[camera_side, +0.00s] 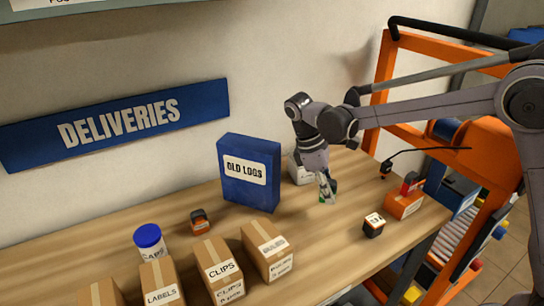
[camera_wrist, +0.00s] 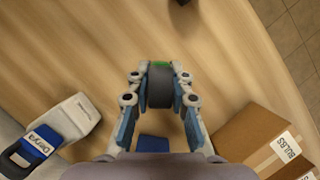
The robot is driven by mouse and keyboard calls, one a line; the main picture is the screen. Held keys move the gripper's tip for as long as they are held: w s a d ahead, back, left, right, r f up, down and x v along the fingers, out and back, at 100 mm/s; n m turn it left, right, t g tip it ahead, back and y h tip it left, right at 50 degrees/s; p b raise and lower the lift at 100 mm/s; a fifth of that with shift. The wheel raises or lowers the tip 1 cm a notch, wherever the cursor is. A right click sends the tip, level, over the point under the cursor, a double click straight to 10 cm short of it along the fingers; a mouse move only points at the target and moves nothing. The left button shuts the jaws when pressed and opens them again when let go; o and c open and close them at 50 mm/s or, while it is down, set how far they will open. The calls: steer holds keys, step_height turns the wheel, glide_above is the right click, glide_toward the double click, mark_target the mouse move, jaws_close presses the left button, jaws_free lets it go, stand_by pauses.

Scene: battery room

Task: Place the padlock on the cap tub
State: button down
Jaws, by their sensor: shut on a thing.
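My gripper (camera_side: 327,190) is shut on a small dark grey and green thing, which I take to be the padlock (camera_wrist: 160,86). The fingers hide much of its shape. In the side view it hangs over the bench, right of the blue OLD LOGS box. Any gap to the bench is hard to judge. The cap tub (camera_side: 150,248), white with a blue lid (camera_side: 147,234) and a CAPS label, stands upright at the lower left of the side view, well left of my gripper. Its lid looks bare. I do not see the tub in the wrist view.
The blue OLD LOGS box (camera_side: 248,172) stands between my gripper and the tub. Several cartons line the front, including CLIPS (camera_side: 219,268) and LABELS (camera_side: 160,285). A black-orange block (camera_side: 200,220) sits behind them; another (camera_side: 373,226) stands right. A blue Derya item (camera_wrist: 38,146) shows left.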

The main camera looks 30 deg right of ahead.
steer(key=w+a+r+n+t+y, duration=0.2)
steer(key=w+a+r+n, duration=0.2)
steer(key=a+n, duration=0.6)
steer(key=w+a+r+n+t+y, duration=0.1)
steer(key=w+a+r+n+t, duration=0.3)
steer(key=a+n, duration=0.65)
steer(key=w+a+r+n+t+y, duration=0.1)
steer(key=w+a+r+n+y, duration=0.3)
steer(key=a+n, duration=0.65)
steer(key=h, duration=0.2)
glide_above(142, 229)
steer(key=s, duration=0.2)
steer(key=f, duration=0.5)
steer(key=shift+w+d+f, duration=0.15)
steer(key=shift+d+f, duration=0.1)
steer(key=shift+d, duration=0.1)
steer(key=shift+f, duration=2)
steer(key=shift+f, duration=0.1)
steer(key=c, duration=1.2)
jaws_free()
